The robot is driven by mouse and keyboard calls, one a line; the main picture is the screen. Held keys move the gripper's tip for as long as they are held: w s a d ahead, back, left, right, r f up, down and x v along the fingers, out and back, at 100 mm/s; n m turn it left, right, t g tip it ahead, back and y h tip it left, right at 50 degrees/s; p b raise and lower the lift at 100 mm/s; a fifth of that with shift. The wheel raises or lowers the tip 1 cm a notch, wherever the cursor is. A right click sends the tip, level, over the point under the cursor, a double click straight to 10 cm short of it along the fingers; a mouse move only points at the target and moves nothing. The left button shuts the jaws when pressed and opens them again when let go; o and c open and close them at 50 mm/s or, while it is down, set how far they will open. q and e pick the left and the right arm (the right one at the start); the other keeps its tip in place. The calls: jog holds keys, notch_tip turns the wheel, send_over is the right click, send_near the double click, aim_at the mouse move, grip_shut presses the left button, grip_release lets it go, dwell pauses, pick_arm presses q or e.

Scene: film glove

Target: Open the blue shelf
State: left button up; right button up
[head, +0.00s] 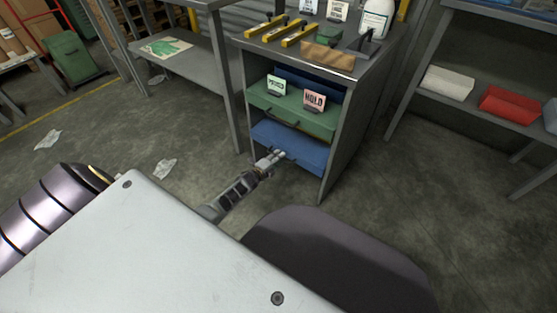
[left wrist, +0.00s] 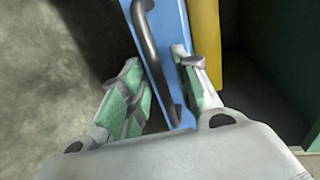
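The blue shelf (head: 290,147) is a drawer-like unit low in a grey cabinet (head: 340,120), below a green one (head: 292,110). A dark bar handle runs along its front; in the left wrist view the handle (left wrist: 157,55) lies on the blue front (left wrist: 176,30). My left gripper (head: 277,157) is at the blue front in the head view. In the left wrist view its green-padded fingers (left wrist: 163,80) are spread, with the handle and blue front between them. Whether a finger touches the handle I cannot tell. My right gripper is in neither view.
Signs reading HOLD (head: 314,101) and another pink-free green sign (head: 276,85) stand on the green unit. Tools and a white bottle (head: 375,18) are on the cabinet top. A rack with a red bin (head: 510,105) stands right.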

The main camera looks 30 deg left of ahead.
pick_arm(q)
jog(key=shift+w, duration=0.35)
jog(key=shift+c, duration=0.3)
grip_shut()
